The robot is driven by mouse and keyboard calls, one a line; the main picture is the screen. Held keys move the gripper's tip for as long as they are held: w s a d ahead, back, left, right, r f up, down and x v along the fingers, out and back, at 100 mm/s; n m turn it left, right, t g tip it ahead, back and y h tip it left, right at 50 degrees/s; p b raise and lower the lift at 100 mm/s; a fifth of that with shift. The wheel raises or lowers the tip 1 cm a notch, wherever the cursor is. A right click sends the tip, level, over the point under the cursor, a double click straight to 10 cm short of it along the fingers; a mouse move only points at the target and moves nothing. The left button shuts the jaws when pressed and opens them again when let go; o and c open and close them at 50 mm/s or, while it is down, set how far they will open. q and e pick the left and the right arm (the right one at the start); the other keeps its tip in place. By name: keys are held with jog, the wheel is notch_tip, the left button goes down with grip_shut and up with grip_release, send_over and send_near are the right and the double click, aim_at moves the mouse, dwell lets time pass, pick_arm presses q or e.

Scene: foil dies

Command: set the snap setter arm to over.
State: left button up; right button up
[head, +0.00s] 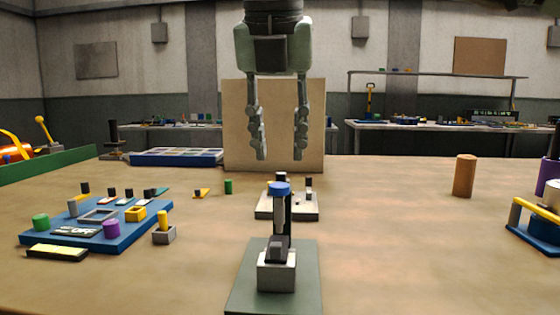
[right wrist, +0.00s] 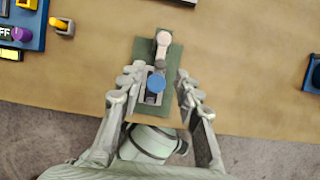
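The snap setter stands front centre in the head view, with a grey block (head: 277,271) on a green base plate (head: 240,290). Its blue knob (head: 279,188) tops an upright dark and grey part. From above in the right wrist view, the blue knob (right wrist: 155,84) lies over the block, and a pale rounded end (right wrist: 162,38) lies farther up the plate. Which part is the arm, and its exact tilt, I cannot tell. My right gripper (head: 280,153) hangs above, fingers down, open and empty; in the right wrist view its fingers (right wrist: 154,88) flank the blue knob without touching. My left gripper is out of view.
A small pale board with pegs (head: 265,212) stands just behind the setter. A blue board (head: 125,235) with small parts is at left. A wooden cylinder (head: 465,176) and a blue-and-yellow fixture (head: 540,228) are at right. The table between is clear.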

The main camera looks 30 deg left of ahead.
jog(key=v, duration=0.7)
jog(key=shift+s+r, duration=0.15)
jog(key=shift+r, duration=0.05)
jog(key=shift+f, duration=0.1)
